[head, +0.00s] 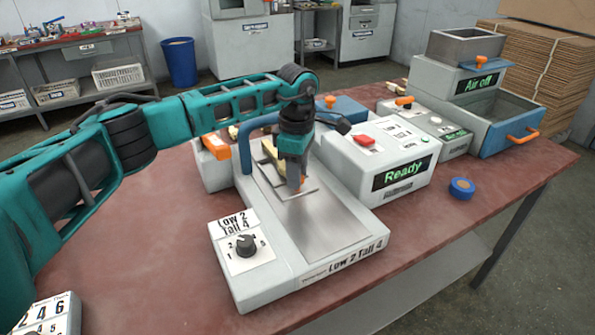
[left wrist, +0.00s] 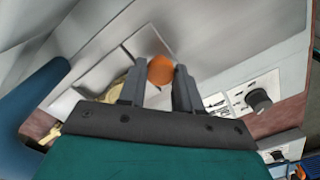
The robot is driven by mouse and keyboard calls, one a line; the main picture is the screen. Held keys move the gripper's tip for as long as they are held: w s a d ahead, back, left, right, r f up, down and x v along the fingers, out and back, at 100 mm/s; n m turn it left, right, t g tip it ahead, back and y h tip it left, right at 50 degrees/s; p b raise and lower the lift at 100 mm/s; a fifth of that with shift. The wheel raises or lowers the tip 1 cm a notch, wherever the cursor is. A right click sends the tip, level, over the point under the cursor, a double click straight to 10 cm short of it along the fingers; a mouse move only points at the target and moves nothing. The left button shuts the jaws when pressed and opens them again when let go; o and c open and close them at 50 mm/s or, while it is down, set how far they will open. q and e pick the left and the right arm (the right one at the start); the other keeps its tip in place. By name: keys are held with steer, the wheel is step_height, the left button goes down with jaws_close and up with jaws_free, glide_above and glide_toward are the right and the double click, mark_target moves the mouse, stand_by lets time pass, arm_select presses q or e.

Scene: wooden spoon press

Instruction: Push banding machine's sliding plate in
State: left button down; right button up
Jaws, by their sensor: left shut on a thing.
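The banding machine (head: 262,277) is a pale grey unit on the table, with a bare metal top and a blue arch at its back. Its sliding plate (head: 268,180) is a thin metal sheet lying on that top, partly hidden by my arm. An orange knob (left wrist: 160,69) stands by the plate. My left gripper (head: 297,183) points down over the plate, its fingers shut on the orange knob; the fingers also show on both sides of it in the left wrist view (left wrist: 158,82). Yellowish wooden pieces (head: 268,149) lie behind the gripper. My right gripper is not in view.
A dial (head: 245,246) labelled "Low 2 Tall 4" sits at the machine's front left. A box reading "Ready" (head: 385,165) stands right of it. A blue tape roll (head: 461,188) lies farther right.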

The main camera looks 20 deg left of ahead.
arm_select(q)
steer(key=c, duration=1.2)
jaws_free()
steer(key=shift+w+a+r, duration=0.15)
steer(key=shift+a, duration=0.1)
steer(key=o, duration=0.3)
steer(key=shift+o, duration=0.6)
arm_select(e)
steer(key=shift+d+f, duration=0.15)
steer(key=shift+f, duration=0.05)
arm_select(q)
step_height(320, 180, up, 13)
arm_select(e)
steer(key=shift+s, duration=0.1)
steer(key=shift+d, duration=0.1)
